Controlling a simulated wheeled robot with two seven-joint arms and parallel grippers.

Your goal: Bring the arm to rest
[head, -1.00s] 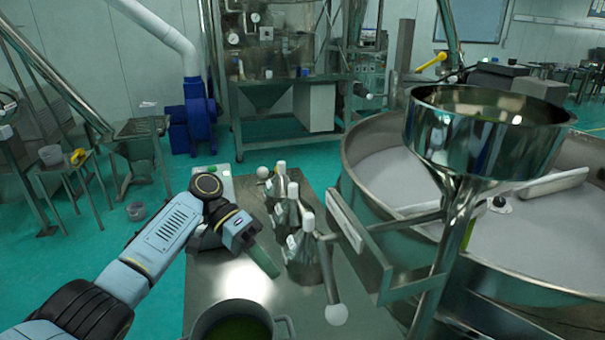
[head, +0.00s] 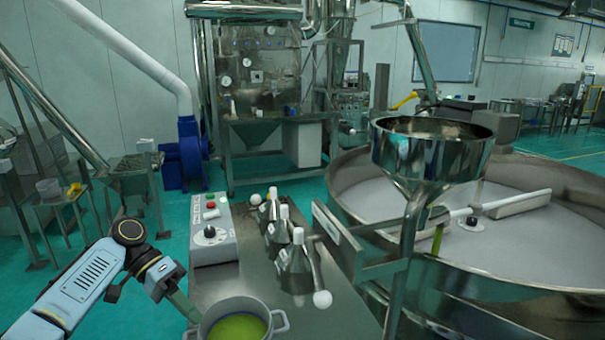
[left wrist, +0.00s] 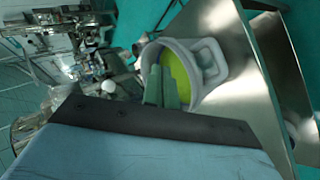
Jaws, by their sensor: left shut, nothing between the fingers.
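My left gripper (head: 184,306) is in the head view at the lower left, beside the left edge of the steel table (head: 232,280). Its green fingers are together with nothing between them. In the left wrist view the fingers (left wrist: 162,88) overlap the rim of a pot. That pot (head: 240,306) is metal, with side handles and yellow-green contents, and it stands on the table's near end. It also shows in the left wrist view (left wrist: 210,62). I cannot tell whether the fingers touch it. My right gripper is not in view.
A control box (head: 212,230) with buttons and a knob stands on the table. A steel funnel (head: 425,155) rises above the large round sieve (head: 360,180). Green floor lies left of the table.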

